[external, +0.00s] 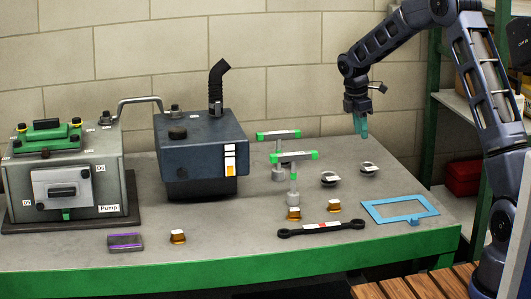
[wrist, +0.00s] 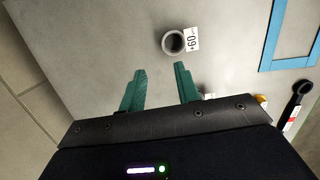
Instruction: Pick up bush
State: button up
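A short grey ring-shaped bush (wrist: 173,42) with a white "+60" tag stands on the bench, ahead of my gripper (wrist: 160,70) in the wrist view. It appears to be the right one of two small tagged grey rings (external: 369,170) in the external view. The other ring (external: 329,180) stands to its left and is mostly hidden behind a finger in the wrist view. My gripper (external: 362,134) points down above the back right of the bench. Its green fingers are apart with nothing between them.
A blue frame (external: 371,212) and a dark connecting rod (external: 345,226) lie near the front right. Green-ended T-shaped parts (external: 294,156) stand left of the rings. A dark engine block (external: 200,140) and a pump unit (external: 107,155) occupy the left.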

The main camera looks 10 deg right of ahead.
send_over(365, 163)
jog(key=a, duration=0.1)
jog(key=f, duration=0.5)
jog(key=shift+w, duration=0.35)
jog(key=shift+s+d+f, duration=0.1)
jog(key=shift+d+f, duration=0.05)
jog(key=shift+f, duration=0.75)
jog(key=shift+s+d+f, duration=0.1)
jog(key=shift+f, duration=0.75)
jog(key=shift+s+d+f, duration=0.1)
jog(key=shift+d+f, duration=0.05)
jog(key=shift+f, duration=0.75)
grip_shut()
